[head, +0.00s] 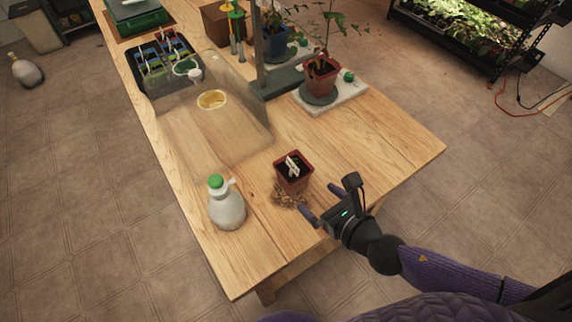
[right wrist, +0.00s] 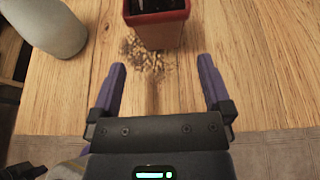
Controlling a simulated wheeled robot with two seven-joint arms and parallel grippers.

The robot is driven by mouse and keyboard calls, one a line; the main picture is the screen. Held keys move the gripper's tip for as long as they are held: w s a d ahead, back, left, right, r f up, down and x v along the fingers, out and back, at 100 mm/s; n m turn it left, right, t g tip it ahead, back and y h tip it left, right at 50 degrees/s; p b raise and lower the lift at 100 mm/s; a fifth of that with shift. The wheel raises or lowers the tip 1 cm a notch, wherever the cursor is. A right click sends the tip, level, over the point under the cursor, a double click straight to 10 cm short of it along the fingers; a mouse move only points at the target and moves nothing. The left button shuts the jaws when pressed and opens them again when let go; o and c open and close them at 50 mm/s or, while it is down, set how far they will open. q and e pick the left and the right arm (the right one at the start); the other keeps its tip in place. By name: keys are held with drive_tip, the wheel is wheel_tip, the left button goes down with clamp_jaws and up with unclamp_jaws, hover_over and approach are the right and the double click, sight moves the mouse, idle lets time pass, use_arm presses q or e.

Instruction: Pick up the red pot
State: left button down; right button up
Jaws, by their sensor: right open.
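A small square red pot (head: 294,183) with dark soil and a white label stands upright on the wooden table (head: 385,150) near its front edge. In the right wrist view the red pot (right wrist: 160,30) is at the top centre, its upper part cut off. My right gripper (head: 320,202) is open and empty on the near right side of the pot. In the right wrist view its purple fingers (right wrist: 161,66) are spread, with the pot just beyond the tips and roughly between them. My left gripper is out of view.
Crumbly soil (head: 288,196) lies at the pot's base. A white bottle with a green cap (head: 227,208) stands to the left. Another red pot (head: 320,82) holding a plant stands farther back. Bare table lies right of the pot.

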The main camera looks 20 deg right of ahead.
sight(301, 183)
drive_tip(key=x, duration=0.3)
drive_tip(key=b+x, duration=0.1)
drive_tip(key=x, duration=0.4)
drive_tip(key=shift+w+a+r, duration=0.15)
drive_tip(key=shift+w+a, duration=0.05)
drive_tip(key=shift+w, duration=0.35)
drive_tip(key=shift+c, duration=0.3)
